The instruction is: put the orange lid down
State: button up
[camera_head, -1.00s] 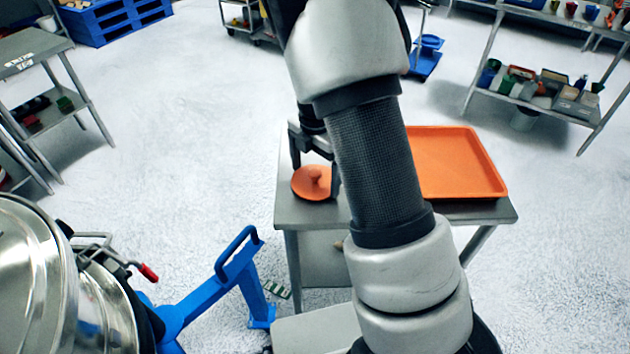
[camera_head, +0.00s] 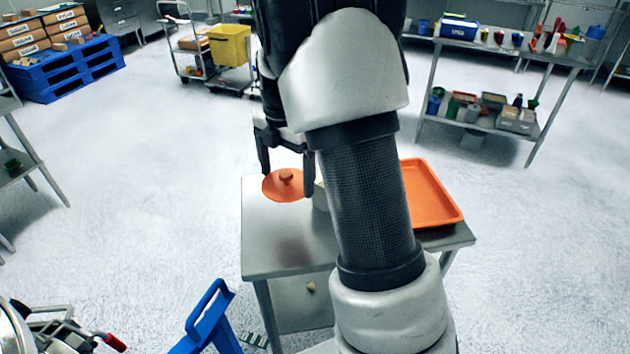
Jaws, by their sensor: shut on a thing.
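The orange lid (camera_head: 283,192) is a round disc with a small knob on top. It shows over the back left part of the steel table (camera_head: 285,240). My gripper (camera_head: 287,173) is shut on the lid, with one dark finger at its left and one at its right. I cannot tell whether the lid touches the tabletop or hangs a little above it. My arm hides the middle of the table.
An orange tray (camera_head: 437,212) lies on the right side of the table. A greyish container (camera_head: 320,197) shows partly behind my arm, just right of the lid. A blue frame (camera_head: 208,318) stands at the front left. The tabletop's front left is bare.

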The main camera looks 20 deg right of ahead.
jog(key=w+d+r+m+p, duration=0.1)
jog(key=w+d+r, duration=0.15)
jog(key=d, duration=0.35)
jog(key=w+d+r+p, duration=0.1)
jog(key=d+r+p, duration=0.1)
jog(key=d+r, duration=0.35)
notch_tip(320, 180, down, 11)
jog(key=d, duration=0.1)
jog(key=shift+d+f+b, duration=0.15)
jog(key=shift+d+b, duration=0.2)
jog(key=shift+b, duration=0.05)
jog(key=shift+f+m, duration=0.2)
jog(key=shift+m, duration=0.1)
jog(key=o, duration=0.7)
jog(key=shift+r, duration=0.1)
